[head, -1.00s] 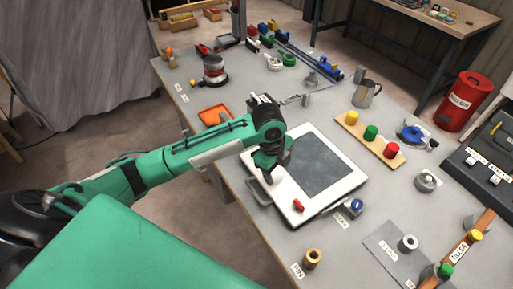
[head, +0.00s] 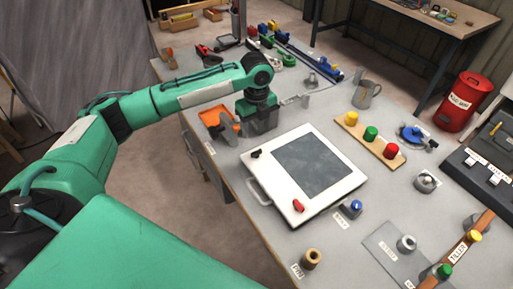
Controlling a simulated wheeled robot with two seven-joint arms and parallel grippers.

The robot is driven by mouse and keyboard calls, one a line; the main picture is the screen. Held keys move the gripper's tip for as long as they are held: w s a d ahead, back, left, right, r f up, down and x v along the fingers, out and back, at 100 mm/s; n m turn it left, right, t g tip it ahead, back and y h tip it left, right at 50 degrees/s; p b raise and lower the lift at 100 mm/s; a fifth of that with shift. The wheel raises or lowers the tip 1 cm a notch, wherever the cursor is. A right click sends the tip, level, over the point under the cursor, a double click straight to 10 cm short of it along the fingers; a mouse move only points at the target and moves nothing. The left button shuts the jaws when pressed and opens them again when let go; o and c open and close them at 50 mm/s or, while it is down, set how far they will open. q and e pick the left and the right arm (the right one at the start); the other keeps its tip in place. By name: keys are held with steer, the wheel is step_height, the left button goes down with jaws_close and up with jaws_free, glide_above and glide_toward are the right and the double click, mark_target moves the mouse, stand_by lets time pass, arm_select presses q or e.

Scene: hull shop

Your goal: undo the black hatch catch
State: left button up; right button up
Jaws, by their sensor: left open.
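The hatch (head: 338,194) is a white square frame with a dark grey panel, lying on the grey bench. The black catch (head: 256,154) is a small dark lever on the frame's far left corner; its exact turn is too small to tell. A red catch (head: 298,205) sits at the near corner. My left gripper (head: 257,130) is open, beyond the black catch and apart from it, low over the bench beside the orange tray (head: 222,119). It partly hides the tray. My right gripper is not in view.
A grey handle (head: 258,194) sticks out at the hatch's left edge. A board with yellow, green and red knobs (head: 369,139) lies to the right. A blue knob (head: 352,208) is near the hatch's front corner. A metal jug (head: 366,94) stands behind the board.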

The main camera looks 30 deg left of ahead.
mark_target(256, 151)
arm_select(q)
step_height(256, 151, down, 11)
steer(key=shift+r+p, duration=0.15)
steer(key=shift+p, duration=0.6)
steer(key=c, duration=1)
